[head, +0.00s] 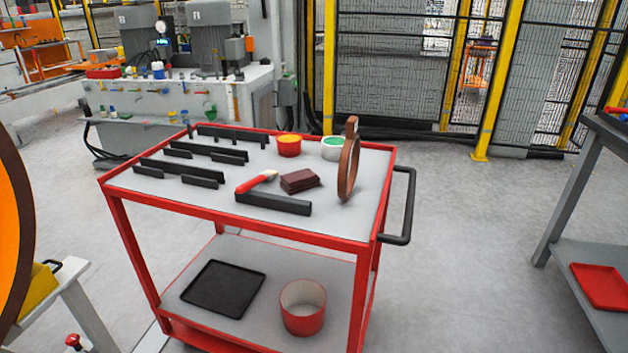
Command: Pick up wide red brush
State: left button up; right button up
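A brush with a red body (248,185) and a pale end lies on the grey top of a red-framed cart (330,239). It lies slantwise behind a dark bar (273,203), close to it; whether they touch I cannot tell. Its pale end points to the back right. Neither of my grippers is in view.
Right of the brush are a stack of dark red-brown pads (300,181) and an upright brown ring (349,169). Behind stand a yellow-topped red pot (289,147) and a green-topped white pot (333,149). Several dark bars cover the left. A black handle (408,206) juts right.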

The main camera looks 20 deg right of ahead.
aim_at(268, 175)
jog(key=z, duration=0.9)
jog(key=i, duration=0.45)
